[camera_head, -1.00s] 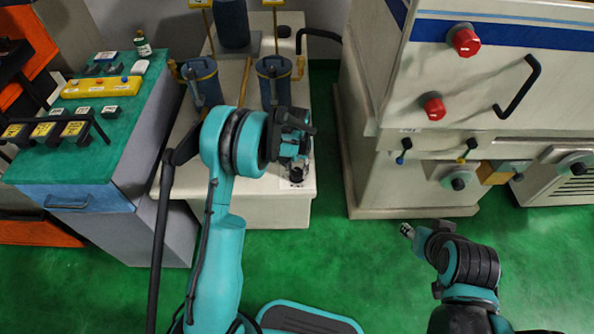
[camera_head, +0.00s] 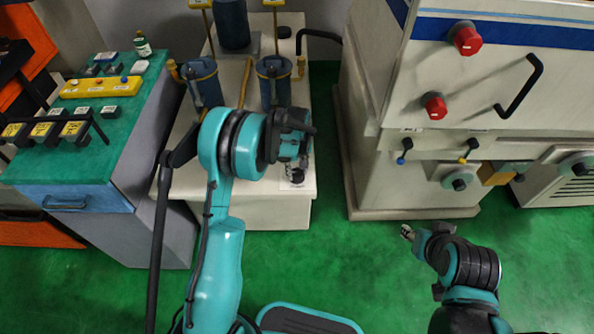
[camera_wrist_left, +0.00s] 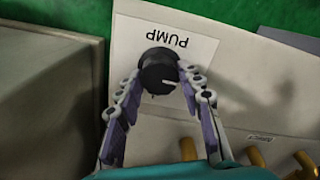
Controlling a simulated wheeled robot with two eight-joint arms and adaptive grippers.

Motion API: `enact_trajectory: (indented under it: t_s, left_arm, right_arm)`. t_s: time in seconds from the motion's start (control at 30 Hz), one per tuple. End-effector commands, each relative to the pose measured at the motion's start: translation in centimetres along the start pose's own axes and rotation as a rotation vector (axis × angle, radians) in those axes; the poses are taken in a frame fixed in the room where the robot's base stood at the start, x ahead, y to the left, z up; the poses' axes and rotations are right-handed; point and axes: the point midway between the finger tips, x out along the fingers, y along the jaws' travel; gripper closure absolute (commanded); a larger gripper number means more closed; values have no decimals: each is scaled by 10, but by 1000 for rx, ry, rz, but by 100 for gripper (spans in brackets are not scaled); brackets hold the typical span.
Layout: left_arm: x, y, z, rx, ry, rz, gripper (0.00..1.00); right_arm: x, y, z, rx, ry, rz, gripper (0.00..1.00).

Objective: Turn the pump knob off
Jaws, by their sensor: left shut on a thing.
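The pump knob (camera_wrist_left: 158,72) is a round black knob with a white pointer line, on a white label that reads PUMP (camera_wrist_left: 188,48). In the left wrist view the pointer line lies nearly level. My left gripper (camera_wrist_left: 160,82) has one finger on each side of the knob and is shut on it. In the head view the left gripper (camera_head: 297,168) is at the front right of the white pump unit (camera_head: 260,212), with the knob largely hidden. My right gripper (camera_head: 406,232) is over the green floor, away from the knob; its finger gap is too small to judge.
Two blue-grey canisters (camera_head: 206,84) stand on the pump unit behind the left gripper. A green-topped cabinet (camera_head: 120,135) is at left. A large white machine (camera_head: 450,95) with red knobs (camera_head: 464,40) stands at right. Open green floor (camera_head: 330,255) lies in front.

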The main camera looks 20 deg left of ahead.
Motion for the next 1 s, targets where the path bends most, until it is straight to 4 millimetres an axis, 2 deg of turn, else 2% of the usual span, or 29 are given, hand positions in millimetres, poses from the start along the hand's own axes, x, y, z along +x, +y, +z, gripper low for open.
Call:
enact_trajectory:
  t_s: [0.6, 0.63, 0.7, 1.0]
  left_arm:
    - [0, 0, 0, -42, 1, 1, 92]
    - [0, 0, 0, -42, 1, 1, 58]
    - [0, 0, 0, -41, 1, 1, 42]
    - [-1, 0, 0, -40, 1, 0, 42]
  right_arm:
    - [0, 0, 0, 0, 0, 0, 60]
    - [0, 0, 0, 0, 0, 0, 60]
    - [0, 0, 0, 0, 0, 0, 60]
    - [0, 0, 0, 0, 0, 0, 60]
